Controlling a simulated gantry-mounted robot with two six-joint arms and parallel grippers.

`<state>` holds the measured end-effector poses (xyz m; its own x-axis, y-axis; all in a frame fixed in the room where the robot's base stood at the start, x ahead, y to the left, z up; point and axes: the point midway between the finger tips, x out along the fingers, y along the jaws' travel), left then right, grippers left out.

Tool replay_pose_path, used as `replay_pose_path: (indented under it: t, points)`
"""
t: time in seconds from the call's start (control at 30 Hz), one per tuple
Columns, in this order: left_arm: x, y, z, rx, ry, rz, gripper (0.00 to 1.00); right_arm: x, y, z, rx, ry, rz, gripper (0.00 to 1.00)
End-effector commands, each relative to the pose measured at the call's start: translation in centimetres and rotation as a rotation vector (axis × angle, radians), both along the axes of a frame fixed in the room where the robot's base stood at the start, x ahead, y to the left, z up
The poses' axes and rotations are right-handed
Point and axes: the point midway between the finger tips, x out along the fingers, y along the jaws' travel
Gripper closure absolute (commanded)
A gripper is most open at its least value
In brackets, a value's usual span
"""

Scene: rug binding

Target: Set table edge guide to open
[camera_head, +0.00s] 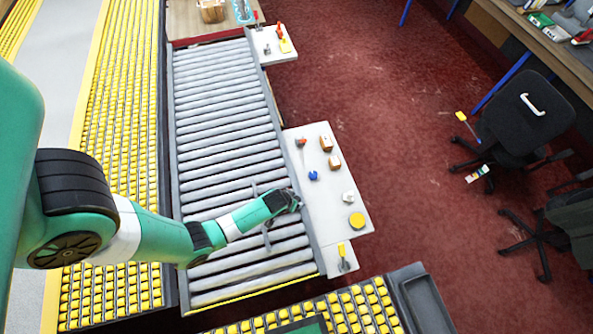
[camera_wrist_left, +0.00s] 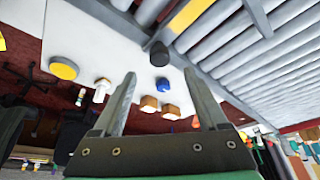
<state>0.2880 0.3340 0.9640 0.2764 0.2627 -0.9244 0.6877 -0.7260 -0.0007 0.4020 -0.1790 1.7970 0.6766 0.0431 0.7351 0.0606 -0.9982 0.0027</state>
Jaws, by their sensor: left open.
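My left gripper (camera_head: 288,198) hangs over the right edge of the roller table (camera_head: 215,110), by the white side panel (camera_head: 325,215). In the left wrist view my left gripper (camera_wrist_left: 166,88) has its two fingers spread with nothing held between them. A dark round knob (camera_wrist_left: 159,53) shows beyond and between the fingertips, apart from them. A blue knob (camera_head: 313,175) stands on the panel; it also shows in the wrist view (camera_wrist_left: 163,86). I cannot tell which part is the table edge guide or how it is set. My right gripper is not in view.
The panel also carries two wooden blocks (camera_head: 326,143), a white knob (camera_head: 348,196) and a yellow disc (camera_head: 357,220). A yellow-handled part (camera_head: 342,252) sits at the near corner. An office chair (camera_head: 520,120) stands at right. Red floor lies open beyond the panel.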

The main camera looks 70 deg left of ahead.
Motion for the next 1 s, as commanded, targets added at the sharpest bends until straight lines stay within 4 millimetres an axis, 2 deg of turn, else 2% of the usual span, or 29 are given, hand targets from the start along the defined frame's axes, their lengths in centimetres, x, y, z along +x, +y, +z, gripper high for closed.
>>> replay_pose_path:
  t: [0.03,0.2,0.4,0.57,0.83,0.87,1.0]
  points:
    - [0.3,0.2,-1.7,0.000,-0.001,0.002,0.24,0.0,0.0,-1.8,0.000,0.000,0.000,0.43]
    - [1.3,1.2,-5.2,0.001,-0.002,0.001,0.24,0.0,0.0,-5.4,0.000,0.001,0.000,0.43]
    - [2.4,2.2,-8.3,0.000,0.000,0.000,0.24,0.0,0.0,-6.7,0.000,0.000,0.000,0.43]
    - [2.8,2.6,-9.4,0.001,-0.001,0.000,0.24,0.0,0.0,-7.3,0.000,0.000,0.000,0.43]
    - [2.9,2.7,-9.4,0.001,-0.002,0.000,0.24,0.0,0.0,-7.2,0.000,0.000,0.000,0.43]
    - [2.9,2.7,-9.4,0.001,-0.002,0.000,0.28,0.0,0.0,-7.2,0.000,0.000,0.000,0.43]
    - [2.9,2.7,-9.4,0.000,-0.001,-0.001,0.53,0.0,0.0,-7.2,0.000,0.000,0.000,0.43]
